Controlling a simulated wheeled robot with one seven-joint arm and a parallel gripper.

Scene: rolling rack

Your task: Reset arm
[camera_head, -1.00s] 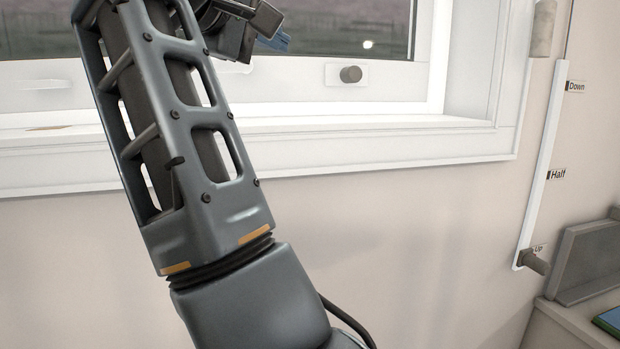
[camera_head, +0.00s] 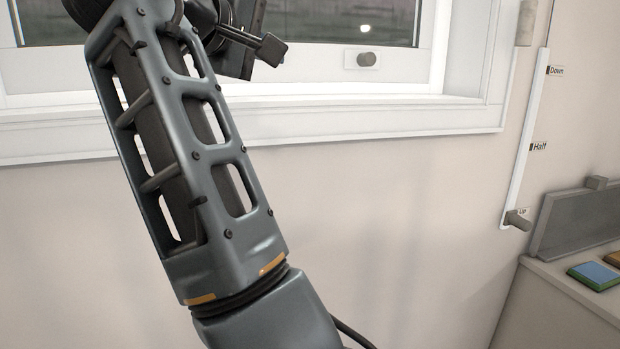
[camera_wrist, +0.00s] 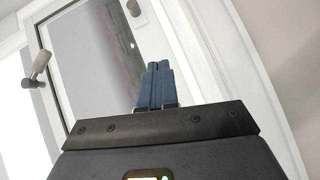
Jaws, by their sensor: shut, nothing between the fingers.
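My gripper (camera_wrist: 157,84) shows in the wrist view with its two blue fingers side by side, shut and empty. It points toward a white-framed window, apart from any object I can make out. In the head view my grey arm crosses the left half, and its wrist end is at the top, in front of the window. The fingertips are not visible in the head view.
The white window frame (camera_head: 300,125) spans the wall, with a knob (camera_head: 366,59) below the pane. A vertical track (camera_head: 528,140) marked Down, Half and Up carries a peg (camera_head: 517,220). A counter (camera_head: 560,305) at right holds coloured tiles (camera_head: 594,275).

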